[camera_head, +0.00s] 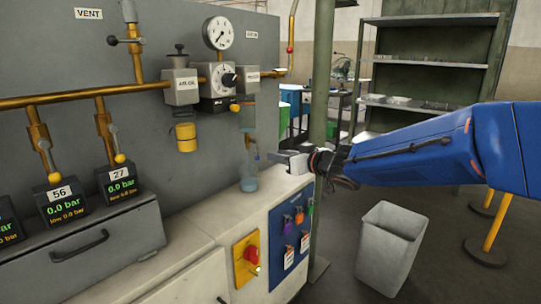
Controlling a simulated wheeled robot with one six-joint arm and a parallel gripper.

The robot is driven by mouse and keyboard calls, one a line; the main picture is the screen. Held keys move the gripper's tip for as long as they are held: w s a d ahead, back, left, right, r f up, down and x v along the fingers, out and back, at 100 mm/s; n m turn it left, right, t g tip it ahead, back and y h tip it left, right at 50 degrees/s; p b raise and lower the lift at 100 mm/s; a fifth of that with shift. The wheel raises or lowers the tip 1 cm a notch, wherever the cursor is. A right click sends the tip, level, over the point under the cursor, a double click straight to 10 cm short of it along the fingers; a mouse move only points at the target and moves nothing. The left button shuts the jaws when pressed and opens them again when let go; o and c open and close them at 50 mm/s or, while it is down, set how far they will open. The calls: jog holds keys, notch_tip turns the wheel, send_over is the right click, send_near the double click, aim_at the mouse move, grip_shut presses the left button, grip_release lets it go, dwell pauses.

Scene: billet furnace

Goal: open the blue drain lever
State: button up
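My gripper (284,158) reaches in from the right on my blue arm, in front of the right end of the grey panel. Its fingertips point left, close beside a clear, bluish vertical part (247,142) under the gauge assembly. A small blue piece shows at that part and may be the drain lever, but it is too small to be sure. I cannot tell whether the fingers touch it or how far apart they are. A clear cup (248,184) stands on the cabinet top below.
Brass pipes (70,97) with yellow-tipped levers run along the panel (60,50). A pressure gauge (218,33) and a yellow-bottomed filter (185,131) are nearby. The white cabinet (205,222) carries a red switch (250,255) and padlocks. A grey bin (392,243) stands on the floor.

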jog(key=shift+v, duration=2.4)
jog(key=s+d+f+m+h, duration=0.2)
jog(key=s+d+h, duration=0.15)
jog(key=d, duration=0.45)
jog(key=s+d+f+m+h, duration=0.1)
jog(key=s+d+m+h, duration=0.2)
jog(key=d, duration=0.4)
jog(key=s+d+f+m+h, duration=0.2)
jog(key=s+d+h, duration=0.25)
jog(key=d, duration=0.35)
jog(key=s+d+f+g, duration=0.1)
jog(key=s+f, duration=0.3)
jog(key=s, duration=0.4)
jog(key=s+d+f+g, duration=0.1)
jog(key=s+f+g, duration=0.2)
jog(key=s, duration=0.6)
jog(key=s+d+f+m+g, duration=0.1)
jog(key=s+f+g, duration=0.2)
jog(key=s+f, duration=0.3)
jog(key=shift+s+y, duration=0.3)
jog(key=shift+s, duration=0.85)
